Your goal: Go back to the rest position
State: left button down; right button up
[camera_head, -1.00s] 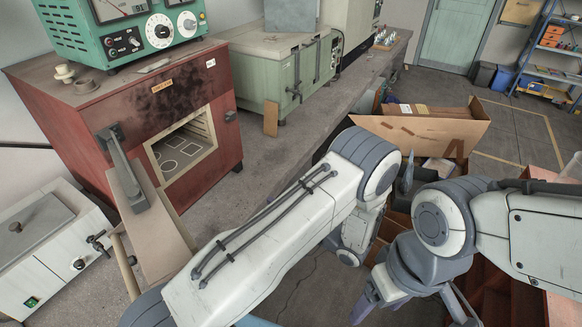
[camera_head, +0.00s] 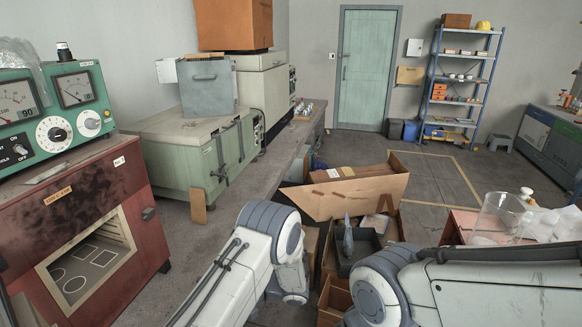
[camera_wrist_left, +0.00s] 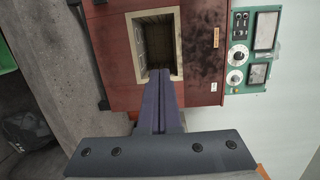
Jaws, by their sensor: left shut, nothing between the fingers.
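My left arm (camera_head: 235,275) comes up from the bottom of the head view, its wrist joint bent downward. My left gripper (camera_wrist_left: 161,76) shows in the left wrist view with its two dark fingers together and nothing between them. In that view the fingers overlap the lower edge of the red oven's opening; I cannot tell how far apart they are. My right arm (camera_head: 490,290) enters the head view from the lower right. My right gripper is outside the frames.
The red oven (camera_head: 135,190) stands open at left under a green meter box (camera_head: 88,125). A pale green chest (camera_head: 165,150) stands behind it on the bench. An open cardboard box (camera_head: 350,195) and a dark tray (camera_head: 365,243) lie beyond my arms. Open floor extends toward the door (camera_head: 366,70).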

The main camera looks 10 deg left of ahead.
pick_arm(q)
jog(key=s+d+r+m+h+b, duration=0.3)
jog(key=s+d+h, duration=0.6)
jog(key=s+d, duration=0.2)
jog(key=s+d+r+m+h+b, duration=0.3)
jog(key=s+d+h, duration=0.6)
jog(key=s, duration=0.6)
jog(key=shift+s+d+r+m+h+b, duration=0.3)
jog(key=shift+d+r+m, duration=0.25)
jog(key=shift+d, duration=0.65)
pick_arm(e)
notch_tip(320, 180, down, 7)
jog(key=shift+d, duration=0.1)
jog(key=shift+c, duration=0.4)
